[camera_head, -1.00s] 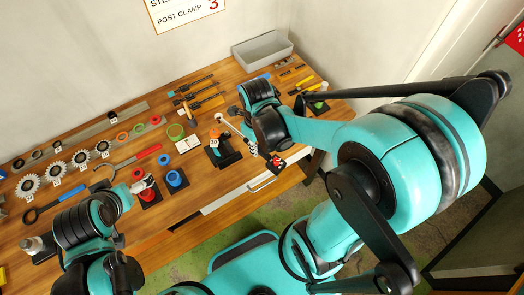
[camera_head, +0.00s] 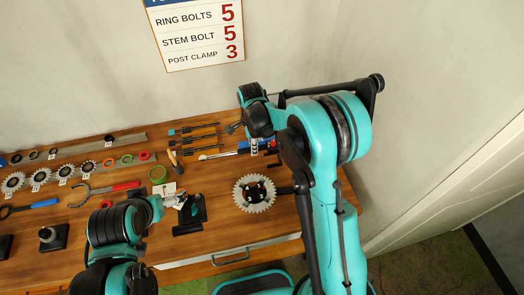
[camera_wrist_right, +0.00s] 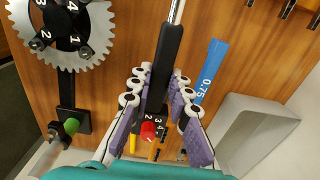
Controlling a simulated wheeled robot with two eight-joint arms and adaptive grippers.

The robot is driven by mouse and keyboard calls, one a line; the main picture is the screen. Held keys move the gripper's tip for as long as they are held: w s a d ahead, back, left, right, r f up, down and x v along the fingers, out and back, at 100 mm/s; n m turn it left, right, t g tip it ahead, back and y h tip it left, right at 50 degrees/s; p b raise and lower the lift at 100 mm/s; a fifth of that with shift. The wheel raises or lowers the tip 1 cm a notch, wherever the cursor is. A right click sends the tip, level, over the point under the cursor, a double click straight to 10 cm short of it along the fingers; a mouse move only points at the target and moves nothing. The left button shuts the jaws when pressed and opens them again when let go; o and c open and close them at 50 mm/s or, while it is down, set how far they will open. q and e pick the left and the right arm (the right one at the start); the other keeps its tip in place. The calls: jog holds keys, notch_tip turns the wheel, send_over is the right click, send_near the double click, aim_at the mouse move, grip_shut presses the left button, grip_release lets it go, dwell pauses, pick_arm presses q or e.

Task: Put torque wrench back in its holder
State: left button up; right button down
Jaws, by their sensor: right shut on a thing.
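The torque wrench has a silver shaft (camera_head: 220,154) pointing left above the table in the head view. Its black handle (camera_wrist_right: 165,60) runs between the purple-padded fingers of my right gripper (camera_head: 254,146), and the right wrist view shows the gripper (camera_wrist_right: 155,100) shut on it. A red round part (camera_wrist_right: 148,130) shows near the handle's lower end; I cannot tell whether it belongs to the wrench. My left gripper (camera_head: 174,200) is beside a black stand (camera_head: 190,224) at the table's front; its finger opening is unclear. I cannot identify the wrench's holder for sure.
A numbered silver chainring (camera_head: 243,203) sits on a black mount right of the stand. It also shows in the wrist view (camera_wrist_right: 95,50). A blue 0.75 tool (camera_wrist_right: 208,75) and a grey bin (camera_wrist_right: 245,135) are near my right gripper. Small gears and tools lie left.

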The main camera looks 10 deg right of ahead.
jog(key=shift+a+f+b, duration=0.15)
jog(key=shift+f+b, duration=0.2)
jog(key=shift+f, duration=0.15)
jog(key=shift+f+b, duration=1.05)
jog(key=shift+f, duration=1.05)
jog(key=shift+f+b, duration=0.15)
jog(key=shift+b, duration=0.25)
jog(key=shift+f, duration=0.1)
jog(key=shift+f+b, duration=0.15)
jog(key=shift+b, duration=0.25)
jog(key=shift+f+b, duration=0.45)
jog(key=shift+f, duration=0.15)
